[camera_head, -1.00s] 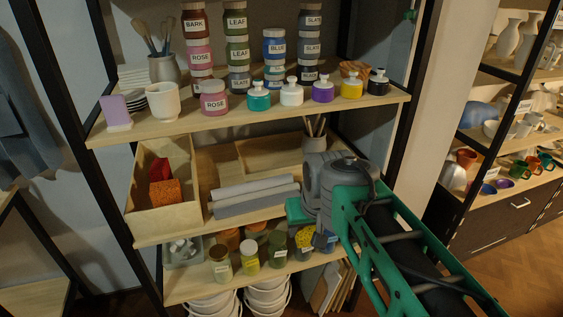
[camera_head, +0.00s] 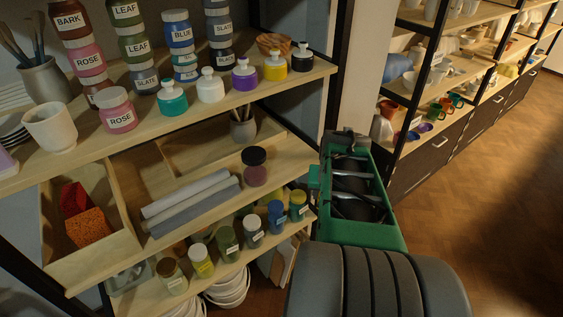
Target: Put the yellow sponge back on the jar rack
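I cannot make out a yellow sponge. The nearest match is an orange, speckled sponge-like block (camera_head: 88,227) in the wooden box at the left of the middle shelf, with a red piece (camera_head: 74,198) behind it. Jars stand on the top shelf (camera_head: 150,127) and on the low shelf (camera_head: 143,299); I cannot tell which part is the jar rack. My arm (camera_head: 350,190) is at the right of the shelf unit, and its green and grey links fill the lower right. My gripper is not visible, so what it holds is hidden.
A dark-lidded jar (camera_head: 255,167) stands on the middle shelf beside grey rolls (camera_head: 195,205). Squeeze bottles, including a purple one (camera_head: 244,75), line the top shelf's front edge. Another shelf unit (camera_head: 430,150) stands behind at the right. Open wooden floor (camera_head: 500,190) lies right.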

